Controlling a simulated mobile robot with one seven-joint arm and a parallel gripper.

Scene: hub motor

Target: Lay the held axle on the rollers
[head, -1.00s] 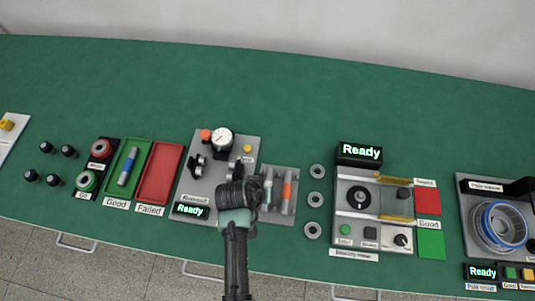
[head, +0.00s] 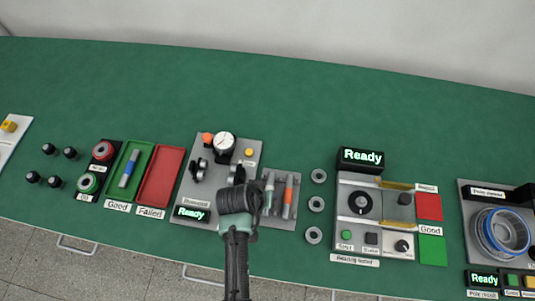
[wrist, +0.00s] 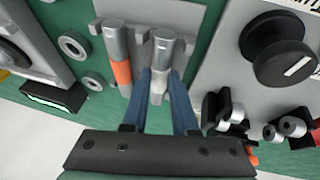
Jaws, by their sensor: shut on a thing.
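My gripper (wrist: 164,82) has its two blue fingers on either side of a grey axle (wrist: 166,50) and is shut on it. The axle stands within or just above a slot of the grey axle rack (wrist: 196,47); I cannot tell if it touches the rack. In the head view my gripper (head: 240,200) hides part of the rack, and the held axle (head: 268,187) shows just right of it. The black rollers (head: 199,172) sit on the grey runout panel (head: 220,153), left of the gripper. In the wrist view rollers (wrist: 222,108) appear at right, apart from the axle.
An axle with an orange band (head: 288,190) stands close beside the held one. A dial gauge (head: 224,141) rises behind the rollers. Several grey rings (head: 316,204) lie right of the rack. A red Failed tray (head: 161,175) and green Good tray (head: 141,160) lie left.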

